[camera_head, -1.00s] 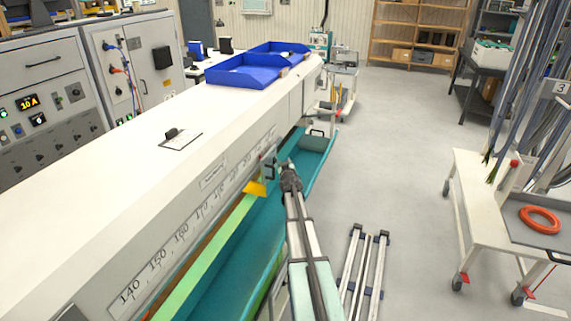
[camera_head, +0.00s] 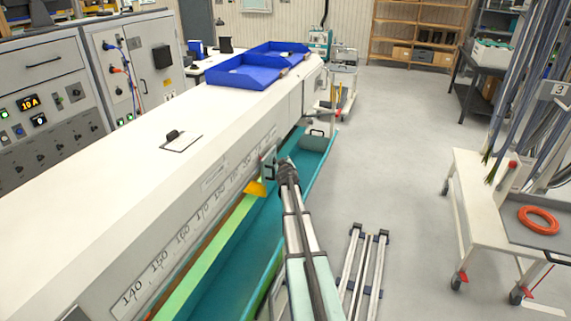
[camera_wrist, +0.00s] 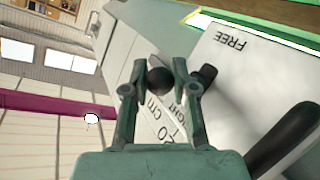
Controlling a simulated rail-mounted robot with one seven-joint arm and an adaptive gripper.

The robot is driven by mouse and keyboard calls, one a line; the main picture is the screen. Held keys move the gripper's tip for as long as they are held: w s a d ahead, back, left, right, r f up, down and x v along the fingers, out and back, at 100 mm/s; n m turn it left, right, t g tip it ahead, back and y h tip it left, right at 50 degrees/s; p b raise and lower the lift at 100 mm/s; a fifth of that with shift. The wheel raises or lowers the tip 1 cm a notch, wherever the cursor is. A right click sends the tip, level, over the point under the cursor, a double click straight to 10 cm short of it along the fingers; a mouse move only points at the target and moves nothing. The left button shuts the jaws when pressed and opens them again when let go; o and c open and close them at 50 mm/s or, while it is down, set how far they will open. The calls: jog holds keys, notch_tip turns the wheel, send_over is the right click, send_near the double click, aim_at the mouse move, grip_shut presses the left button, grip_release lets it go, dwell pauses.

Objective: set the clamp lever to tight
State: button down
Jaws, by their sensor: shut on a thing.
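The clamp (camera_head: 268,163) is a grey plate on the front face of the long white bench, above a yellow pointer (camera_head: 256,188). In the wrist view the pale plate (camera_wrist: 232,75) carries the word FREE at top and a partly hidden word ending in "GHT" lower down. My gripper (camera_wrist: 160,76) is shut on a round black knob (camera_wrist: 160,82), which looks like the end of the clamp lever. The knob is near the partly hidden word. The lever's shaft is mostly hidden. My gripper (camera_head: 285,163) also shows at the clamp in the head view.
A thick black handle (camera_wrist: 285,140) stands out close to the right of my gripper in the wrist view. A scale strip (camera_head: 180,238) runs along the bench above a teal trough (camera_head: 225,270). Blue trays (camera_head: 245,72) stand on the bench.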

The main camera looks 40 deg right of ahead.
jog(key=shift+w+a+r+n+g+b, duration=0.1)
jog(key=shift+w+r+n+g+b, duration=0.1)
jog(key=shift+r+n+g+b, duration=0.55)
jog(key=shift+f, duration=0.15)
jog(key=c, duration=0.9)
grip_release()
jog(key=shift+s+a, duration=0.1)
jog(key=v, duration=1.1)
jog(key=shift+s+a, duration=0.3)
